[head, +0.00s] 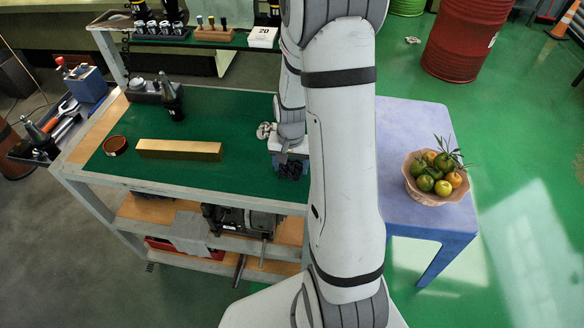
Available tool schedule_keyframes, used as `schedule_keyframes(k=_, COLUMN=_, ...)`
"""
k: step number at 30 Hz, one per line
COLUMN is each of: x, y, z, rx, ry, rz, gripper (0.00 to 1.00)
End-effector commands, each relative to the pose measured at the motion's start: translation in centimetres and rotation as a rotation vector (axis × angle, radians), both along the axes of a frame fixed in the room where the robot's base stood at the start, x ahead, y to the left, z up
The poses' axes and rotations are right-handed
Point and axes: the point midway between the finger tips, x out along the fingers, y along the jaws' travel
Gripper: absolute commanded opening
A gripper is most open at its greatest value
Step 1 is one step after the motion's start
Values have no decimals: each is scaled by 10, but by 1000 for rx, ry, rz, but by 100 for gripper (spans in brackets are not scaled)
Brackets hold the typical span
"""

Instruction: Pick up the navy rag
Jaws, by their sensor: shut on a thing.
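My gripper (291,168) is in the head view at the right end of the cart's green top (240,185), just left of my own arm. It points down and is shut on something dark. The dark shape between and around the fingers is too small to tell from the fingers themselves, so I cannot be sure it is the navy rag. I see no navy rag lying anywhere else in view. My arm hides part of the cart's right edge. I cannot tell whether the dark thing touches the top.
On the green top are a brass-coloured bar (180,149), a brown ring (115,145) and a black tool holder (172,100). Right of my arm, a blue table (400,125) bears a bowl of fruit (428,198).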

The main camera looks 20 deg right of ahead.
Motion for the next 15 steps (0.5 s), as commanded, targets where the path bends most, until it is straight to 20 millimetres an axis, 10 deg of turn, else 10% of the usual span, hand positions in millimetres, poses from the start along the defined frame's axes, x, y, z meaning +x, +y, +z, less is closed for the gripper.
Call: schedule_keyframes(k=15, x=1, y=0, z=46, rx=-2, ry=-6, rz=1, gripper=40)
